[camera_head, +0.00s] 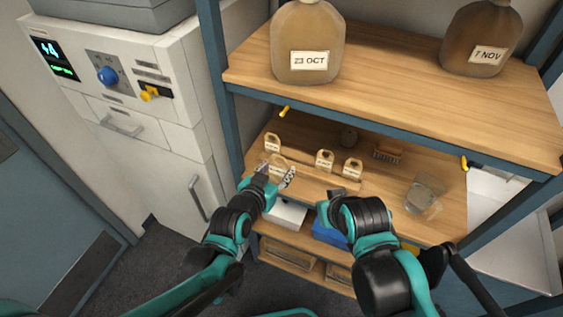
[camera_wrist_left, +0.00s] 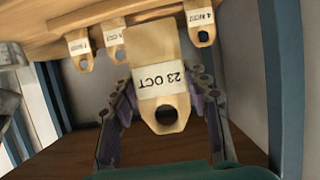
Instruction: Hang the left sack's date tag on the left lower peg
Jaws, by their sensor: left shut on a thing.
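My left gripper (camera_head: 275,173) is shut on a wooden date tag. In the left wrist view the tag (camera_wrist_left: 152,55) reads "23 OCT" and has a hole near its end, between the two fingers (camera_wrist_left: 160,95). The left sack (camera_head: 308,35) stands on the upper shelf with a "23 OCT" label. The left lower peg (camera_head: 285,111) is yellow, under the front left of that shelf, above and apart from my left gripper. My right gripper (camera_head: 335,193) is low near the lower shelf's front edge; its fingers are too unclear to judge.
Three other tags (camera_head: 272,143), (camera_head: 325,160), (camera_head: 351,168) stand in a wooden rack on the lower shelf. A brush (camera_head: 387,153) and a glass container (camera_head: 423,196) are further right. Another yellow peg (camera_head: 464,162) is at right, below the "7 NOV" sack (camera_head: 481,35). A blue post (camera_head: 217,70) edges the left.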

